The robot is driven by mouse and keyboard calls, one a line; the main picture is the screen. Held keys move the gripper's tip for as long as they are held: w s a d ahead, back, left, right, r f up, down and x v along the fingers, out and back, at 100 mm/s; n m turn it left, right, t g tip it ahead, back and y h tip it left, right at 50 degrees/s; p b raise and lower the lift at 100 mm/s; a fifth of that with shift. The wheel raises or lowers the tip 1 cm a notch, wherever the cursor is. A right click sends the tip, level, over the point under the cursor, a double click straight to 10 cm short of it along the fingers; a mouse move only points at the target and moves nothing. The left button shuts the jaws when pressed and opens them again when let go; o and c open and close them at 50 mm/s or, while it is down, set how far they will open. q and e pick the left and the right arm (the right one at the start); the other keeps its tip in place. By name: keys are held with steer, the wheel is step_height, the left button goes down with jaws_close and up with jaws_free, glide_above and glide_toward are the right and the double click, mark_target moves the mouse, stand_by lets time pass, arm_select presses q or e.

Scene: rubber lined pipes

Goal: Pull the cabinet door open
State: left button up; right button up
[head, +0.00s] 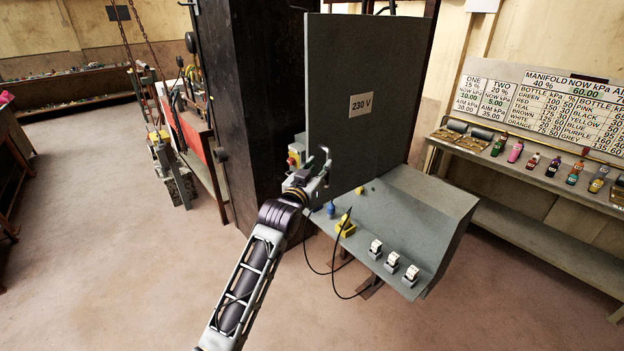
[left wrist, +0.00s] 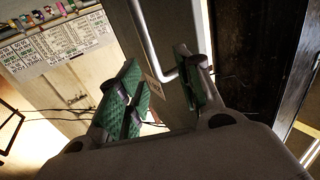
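The cabinet door (head: 362,75) is a tall flat grey panel with a "230 V" label (head: 361,103), upright beside a dark pillar. I cannot tell from the head view whether it stands ajar. My left gripper (head: 318,172) is at the door's lower left edge. In the left wrist view, a pale grey bar handle (left wrist: 156,42) bends at its lower end. My left gripper (left wrist: 160,68) is open there, its green-padded fingers apart with the handle's bent end between them. I cannot tell whether either pad touches it. My right gripper is not in view.
A sloping grey desk (head: 415,215) with switches and a yellow plug (head: 345,225) is below the door. Black cables hang under it. The dark pillar (head: 255,90) stands close left. A bottle shelf (head: 540,175) is at right. Floor is clear at front left.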

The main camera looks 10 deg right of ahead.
arm_select(q)
steer(key=shift+v, duration=2.4)
steer(key=shift+f, duration=0.1)
